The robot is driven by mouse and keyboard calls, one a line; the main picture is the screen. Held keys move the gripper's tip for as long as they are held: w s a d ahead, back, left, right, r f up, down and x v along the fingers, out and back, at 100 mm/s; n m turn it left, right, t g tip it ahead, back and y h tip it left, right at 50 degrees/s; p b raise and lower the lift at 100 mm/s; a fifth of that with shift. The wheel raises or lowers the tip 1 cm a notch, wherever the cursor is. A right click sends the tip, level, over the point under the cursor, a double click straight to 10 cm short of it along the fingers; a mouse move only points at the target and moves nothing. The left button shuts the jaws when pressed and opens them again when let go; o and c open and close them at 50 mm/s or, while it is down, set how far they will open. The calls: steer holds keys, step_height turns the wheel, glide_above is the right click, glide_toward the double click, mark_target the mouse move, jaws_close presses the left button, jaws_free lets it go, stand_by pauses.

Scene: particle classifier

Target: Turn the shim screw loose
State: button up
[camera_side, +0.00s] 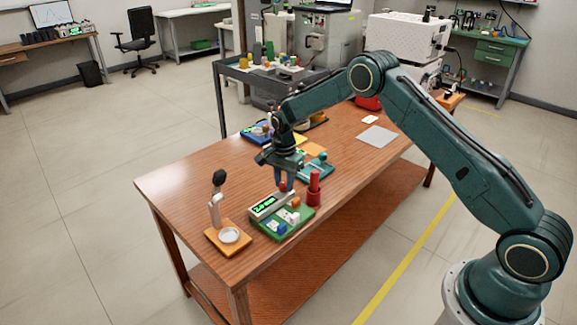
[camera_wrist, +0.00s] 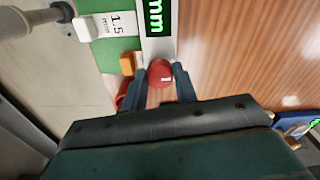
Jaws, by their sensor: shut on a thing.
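The red round knob (camera_wrist: 160,73) of the shim screw sits at the end of a grey unit with a green lit readout (camera_wrist: 156,18). My gripper (camera_wrist: 160,76) points down and is shut on this knob, one dark finger on each side of it. In the side view my gripper (camera_side: 284,184) is over the work table, with the red knob (camera_side: 284,187) at its fingertips. The readout unit (camera_side: 267,204) lies on a green board (camera_side: 295,224). The screw's shaft is hidden, so I cannot tell how far it is turned.
A red upright cylinder (camera_side: 314,188) stands close right of my gripper. Small white and blue blocks (camera_side: 282,226) and an orange block (camera_side: 296,202) are on the board.

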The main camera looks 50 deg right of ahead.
steer(key=shift+n, duration=0.3)
steer(key=n, duration=0.3)
steer(key=shift+n, duration=0.4)
steer(key=n, duration=1.3)
steer(key=o, duration=1)
steer(key=shift+r, duration=0.1)
